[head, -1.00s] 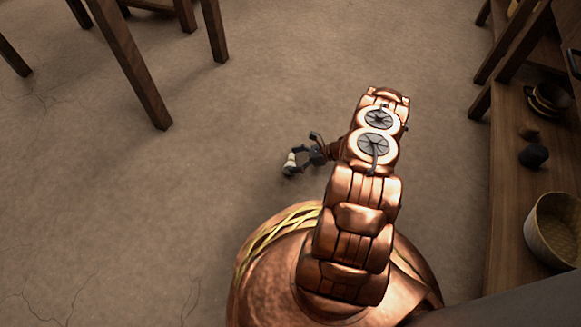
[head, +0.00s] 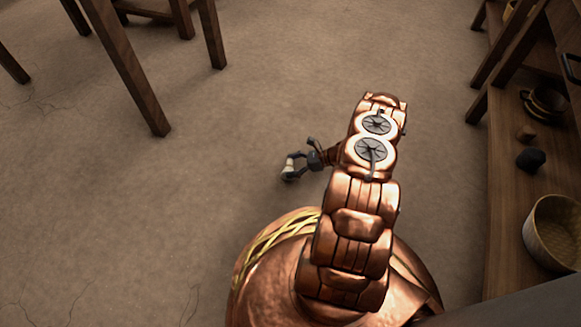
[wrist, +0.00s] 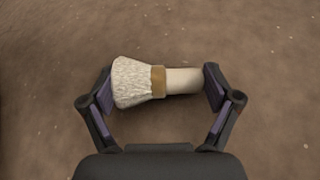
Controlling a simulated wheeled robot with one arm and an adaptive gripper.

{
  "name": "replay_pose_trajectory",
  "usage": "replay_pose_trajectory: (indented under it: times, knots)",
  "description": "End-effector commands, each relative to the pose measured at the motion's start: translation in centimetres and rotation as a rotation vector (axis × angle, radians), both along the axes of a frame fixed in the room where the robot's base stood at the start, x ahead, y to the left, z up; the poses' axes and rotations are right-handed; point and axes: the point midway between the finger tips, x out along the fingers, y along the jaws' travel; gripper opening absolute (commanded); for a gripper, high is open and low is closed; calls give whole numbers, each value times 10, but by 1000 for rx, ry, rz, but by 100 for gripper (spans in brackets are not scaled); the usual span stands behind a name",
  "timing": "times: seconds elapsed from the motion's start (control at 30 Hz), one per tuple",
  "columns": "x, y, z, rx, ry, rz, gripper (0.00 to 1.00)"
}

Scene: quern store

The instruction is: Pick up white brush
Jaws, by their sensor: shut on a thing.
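The white brush (wrist: 135,82) shows in the wrist view, with pale bristles at the left, a tan band and a smooth pale handle at the right. It lies crosswise between the two fingers of my gripper (wrist: 160,88). The left finger pad meets the bristle end and the right pad meets the handle end, so the gripper is shut on the brush lengthwise. In the head view my gripper (head: 294,166) is small, left of my arm, with the pale brush (head: 289,170) at its tips over the floor.
Brown bare floor (head: 200,220) is clear to the left. Dark wooden table legs (head: 127,70) stand at the upper left. At the right, a wooden shelf (head: 508,220) holds a woven basket (head: 555,232), a dark round lump (head: 530,159), a small brown lump (head: 526,132) and dark bowls (head: 546,103).

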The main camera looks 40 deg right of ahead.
Motion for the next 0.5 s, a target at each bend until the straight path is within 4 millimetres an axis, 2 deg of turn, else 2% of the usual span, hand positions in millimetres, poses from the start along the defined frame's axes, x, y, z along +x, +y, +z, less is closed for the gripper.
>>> replay_pose_trajectory:
  times: [0.33, 0.5]
  knots:
    - [-2, 1, 42, 1, 0, -1, 51]
    - [-35, 26, 43, 4, 4, -2, 51]
